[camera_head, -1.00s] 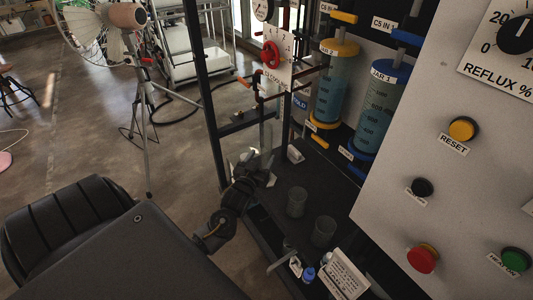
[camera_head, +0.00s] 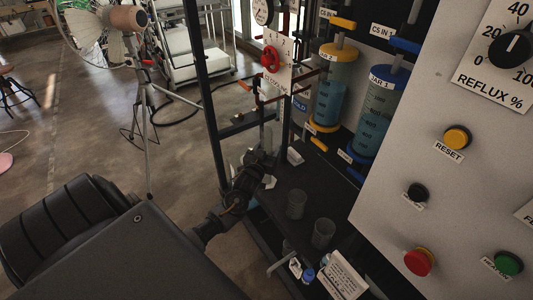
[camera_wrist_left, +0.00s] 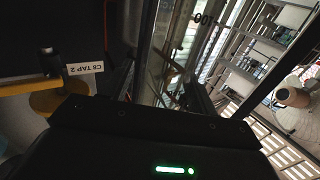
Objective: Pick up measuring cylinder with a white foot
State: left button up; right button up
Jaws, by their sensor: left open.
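The measuring cylinder (camera_head: 267,134) is clear, thin and upright on the dark bench beside the black frame post. A bit of white, likely its foot (camera_head: 270,182), shows low behind my left gripper (camera_head: 258,160). In the left wrist view the clear cylinder (camera_wrist_left: 176,45), with a 100 mark near its top, rises between the two dark fingers of my left gripper (camera_wrist_left: 166,88). The fingers are apart, one on each side of it. I cannot tell whether either touches it. My gripper hides the lower part of the cylinder in the head view. My right gripper is out of view.
Two clear beakers (camera_head: 296,204) (camera_head: 323,232) stand on the bench close to the right of my left gripper. The black frame post (camera_head: 205,95) rises just left of the cylinder. Two blue-filled jars (camera_head: 331,95) (camera_head: 380,110) and the control panel (camera_head: 430,120) stand to the right.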

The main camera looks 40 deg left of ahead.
pick_arm(q)
grip_shut()
dwell(0.3)
